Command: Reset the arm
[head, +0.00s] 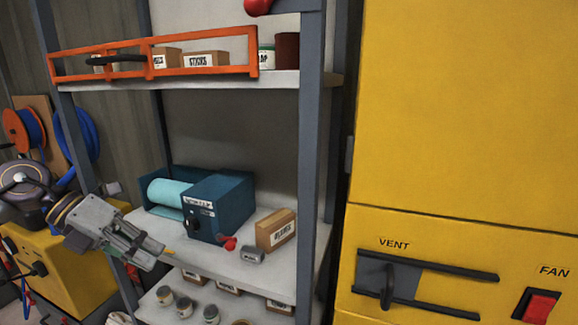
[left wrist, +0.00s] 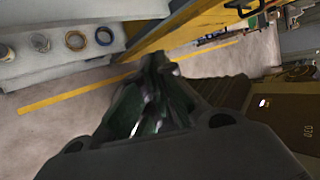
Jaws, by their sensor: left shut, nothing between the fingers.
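My left gripper (head: 156,255) is at the lower left in the head view, in front of the shelf unit's left edge. Its fingers are shut and hold nothing. In the left wrist view the shut gripper (left wrist: 160,65) points out over the floor, blurred and dark. My right gripper is in neither view.
A shelf (head: 240,266) carries a blue box with a teal roll (head: 168,192), a carton (head: 276,230) and a small grey item. Jars stand on the shelf below. An orange rail (head: 205,45) fronts the upper shelf. A yellow cabinet (head: 460,120) stands right.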

